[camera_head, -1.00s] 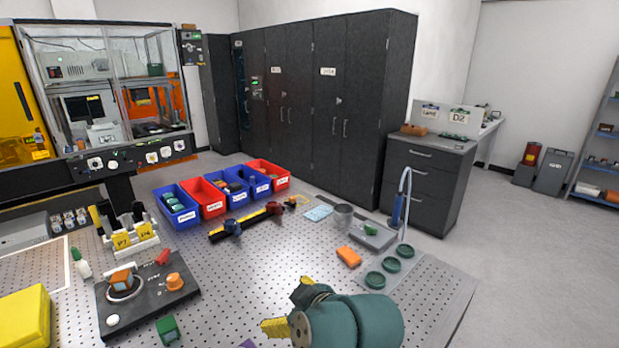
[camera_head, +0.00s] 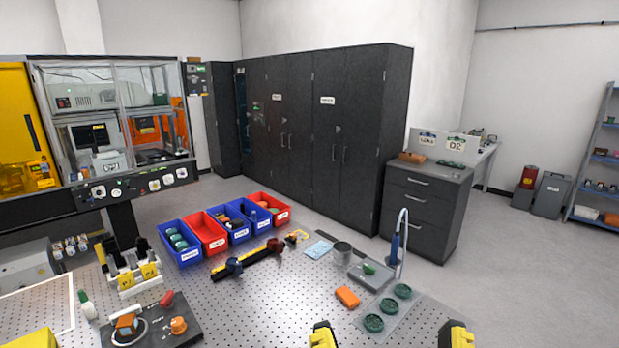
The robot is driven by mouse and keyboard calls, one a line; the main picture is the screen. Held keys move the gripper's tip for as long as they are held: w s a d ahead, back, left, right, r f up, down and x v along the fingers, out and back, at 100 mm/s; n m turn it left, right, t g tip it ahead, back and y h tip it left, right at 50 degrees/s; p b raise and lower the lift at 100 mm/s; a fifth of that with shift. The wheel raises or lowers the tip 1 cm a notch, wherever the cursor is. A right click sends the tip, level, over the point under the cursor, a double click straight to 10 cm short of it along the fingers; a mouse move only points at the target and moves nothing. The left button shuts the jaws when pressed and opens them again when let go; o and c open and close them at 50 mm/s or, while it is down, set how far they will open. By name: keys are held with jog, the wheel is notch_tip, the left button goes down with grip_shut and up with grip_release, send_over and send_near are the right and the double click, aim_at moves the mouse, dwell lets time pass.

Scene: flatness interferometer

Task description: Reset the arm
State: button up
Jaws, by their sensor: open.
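My gripper (camera_head: 388,337) shows at the bottom edge of the head view, right of centre. Its two yellow and black fingertips are wide apart and nothing shows between them. The rest of the gripper and the arm is below the picture. The fingertips appear near the front edge of the perforated optical table (camera_head: 262,305), in front of the orange block (camera_head: 347,297) and the round green dishes (camera_head: 373,323). I cannot tell their height above the table.
Blue and red bins (camera_head: 205,234) line the table's back edge. A black and yellow bar (camera_head: 247,259) lies before them. A black plate with an orange knob (camera_head: 178,326) is front left. A tall curved pipe (camera_head: 402,230) stands at the right. The table's middle is clear.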

notch_tip(320, 180, up, 22)
jog(key=p, duration=1.9)
jog(key=shift+r+p, duration=0.2)
jog(key=shift+p, duration=0.1)
